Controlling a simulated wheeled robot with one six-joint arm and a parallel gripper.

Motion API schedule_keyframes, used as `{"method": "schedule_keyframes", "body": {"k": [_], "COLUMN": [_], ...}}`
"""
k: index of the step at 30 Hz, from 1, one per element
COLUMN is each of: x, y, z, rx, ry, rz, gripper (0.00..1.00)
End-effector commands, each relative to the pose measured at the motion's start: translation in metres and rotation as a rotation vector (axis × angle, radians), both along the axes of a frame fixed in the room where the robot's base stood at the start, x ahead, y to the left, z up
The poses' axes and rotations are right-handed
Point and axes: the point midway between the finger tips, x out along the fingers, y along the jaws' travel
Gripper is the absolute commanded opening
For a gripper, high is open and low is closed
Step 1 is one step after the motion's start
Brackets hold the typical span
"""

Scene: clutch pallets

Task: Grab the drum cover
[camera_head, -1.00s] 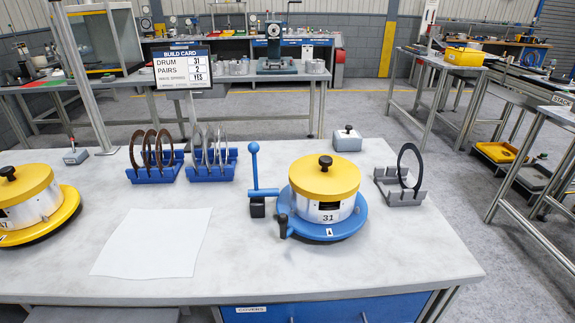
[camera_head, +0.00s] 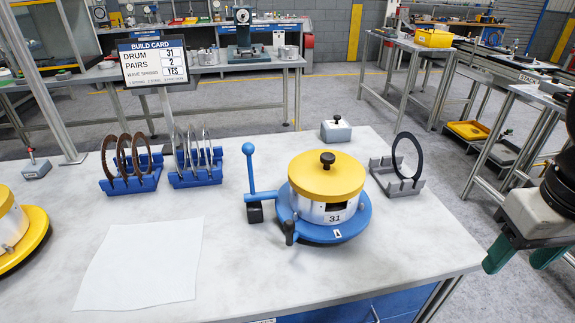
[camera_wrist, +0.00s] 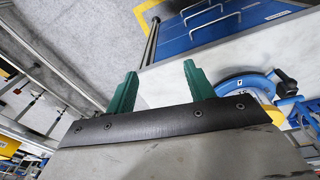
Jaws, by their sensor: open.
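The drum cover (camera_head: 327,174) is a yellow round lid with a black knob (camera_head: 327,159). It sits on the silver drum (camera_head: 333,212) marked 31, which stands on a blue round base (camera_head: 352,229) on the bench. My gripper (camera_head: 525,262) hangs off the bench's right side in the head view, well apart from the cover. In the wrist view the green fingers of my gripper (camera_wrist: 158,80) are spread with nothing between them. The blue base (camera_wrist: 245,82) shows at the right there, with part of a yellow edge beside it.
A blue lever (camera_head: 250,170) stands left of the drum. A grey rack with a black ring (camera_head: 408,148) is to its right, and a grey block (camera_head: 336,131) is behind. Blue racks (camera_head: 195,178) hold several discs. White paper (camera_head: 140,265) lies at the left front.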

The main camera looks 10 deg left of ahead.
Motion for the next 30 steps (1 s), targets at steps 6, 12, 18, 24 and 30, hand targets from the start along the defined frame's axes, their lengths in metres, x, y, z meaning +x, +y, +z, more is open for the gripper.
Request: {"method": "schedule_keyframes", "body": {"k": [6,12,18,24,30], "x": [0.058,0.144,0.196,0.206,0.219], "y": [0.006,0.072,0.185,0.258,0.265], "z": [-0.003,-0.001,-0.007,-0.015,-0.022], "rx": [-0.349,-0.805,-1.246,-1.507,-1.562], "ry": [0.144,0.275,0.359,0.394,0.402], "rz": [0.564,1.257,1.797,2.041,2.082], "gripper": [0.53,0.53,0.53,0.53,0.53]}}
